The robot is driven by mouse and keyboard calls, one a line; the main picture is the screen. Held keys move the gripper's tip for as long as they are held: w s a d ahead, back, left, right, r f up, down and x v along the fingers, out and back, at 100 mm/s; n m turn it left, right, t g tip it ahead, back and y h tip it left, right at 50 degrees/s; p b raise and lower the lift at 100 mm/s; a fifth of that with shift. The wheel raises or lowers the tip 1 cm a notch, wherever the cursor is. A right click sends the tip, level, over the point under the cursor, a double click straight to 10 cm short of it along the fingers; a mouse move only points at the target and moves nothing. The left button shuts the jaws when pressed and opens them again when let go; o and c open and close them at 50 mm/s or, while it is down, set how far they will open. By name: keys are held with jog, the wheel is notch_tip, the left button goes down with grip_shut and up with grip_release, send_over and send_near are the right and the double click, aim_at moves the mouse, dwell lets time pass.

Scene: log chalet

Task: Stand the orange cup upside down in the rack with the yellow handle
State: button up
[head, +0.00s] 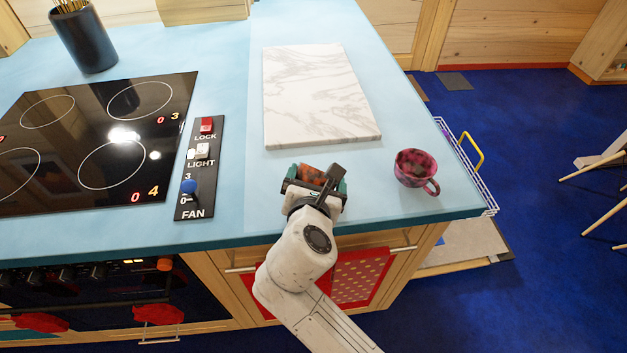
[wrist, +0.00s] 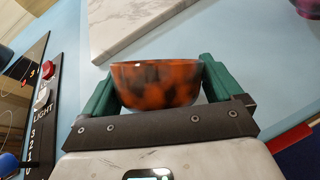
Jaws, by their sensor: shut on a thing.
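The orange cup (wrist: 157,84), mottled with dark patches, is between the two green fingers of my gripper (wrist: 158,90) in the wrist view. The gripper is shut on it. In the head view the cup (head: 311,172) shows only in part behind my gripper (head: 318,182), near the front edge of the blue counter. Its rim appears at the top in the wrist view; I cannot tell whether its base touches the counter. The rack (head: 478,180), white wire with a yellow handle (head: 472,150), is partly hidden beyond the counter's right edge, lower than the top.
A dark pink cup (head: 416,170) stands to the right of my gripper. A white marble board (head: 315,95) lies behind it. The cooktop (head: 95,140) and a switch panel (head: 200,170) are to the left. Blue floor (head: 540,130) lies right of the counter (head: 400,100).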

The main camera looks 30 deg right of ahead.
jog(key=shift+c, duration=1.3)
jog(key=shift+r, duration=0.15)
